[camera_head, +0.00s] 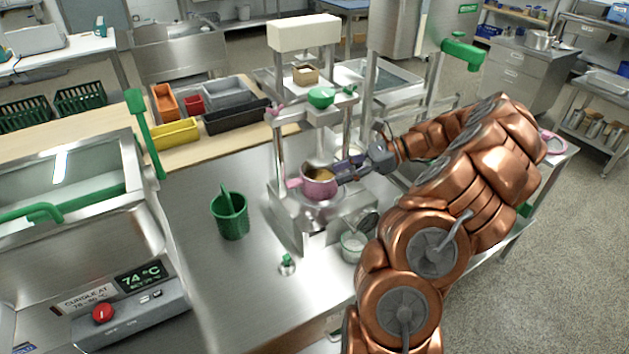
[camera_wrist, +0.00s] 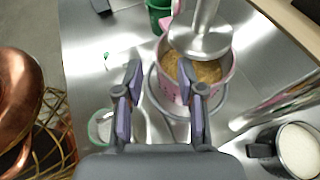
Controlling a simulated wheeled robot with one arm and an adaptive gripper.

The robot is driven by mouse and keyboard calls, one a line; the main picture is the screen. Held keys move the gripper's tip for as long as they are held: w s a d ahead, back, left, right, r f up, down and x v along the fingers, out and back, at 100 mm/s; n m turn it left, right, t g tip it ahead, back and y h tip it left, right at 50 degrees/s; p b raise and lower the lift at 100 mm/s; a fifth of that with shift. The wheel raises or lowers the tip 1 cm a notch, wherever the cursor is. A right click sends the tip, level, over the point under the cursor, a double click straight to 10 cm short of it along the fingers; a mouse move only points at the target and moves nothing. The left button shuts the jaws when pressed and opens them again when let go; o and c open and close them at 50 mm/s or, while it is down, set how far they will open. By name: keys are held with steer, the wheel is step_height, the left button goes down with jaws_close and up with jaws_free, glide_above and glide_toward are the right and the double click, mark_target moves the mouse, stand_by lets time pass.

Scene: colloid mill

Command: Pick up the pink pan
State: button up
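The pink pan (camera_head: 319,187) stands on the base of the metal mill (camera_head: 285,215), with golden-brown contents in it. In the wrist view the pan (camera_wrist: 225,84) sits under a round metal part of the mill (camera_wrist: 200,42). My gripper (camera_head: 343,172) is beside the pan, on its right in the head view. In the wrist view my gripper (camera_wrist: 160,66) is open. The near-left wall of the pan shows between its fingers, and the right finger overlaps the pan's inside. I cannot tell whether either finger touches it.
A green cup (camera_head: 230,217) stands left of the mill. A clear container with white contents (camera_head: 353,246) stands in front. In the wrist view a metal mug of white liquid (camera_wrist: 298,150) stands at lower right. Colored bins (camera_head: 175,132) lie behind left.

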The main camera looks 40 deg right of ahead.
mark_target(317, 182)
steer(key=shift+p+x, duration=0.6)
steer(key=shift+x, duration=2.25)
steer(key=shift+c, duration=0.2)
jaws_close()
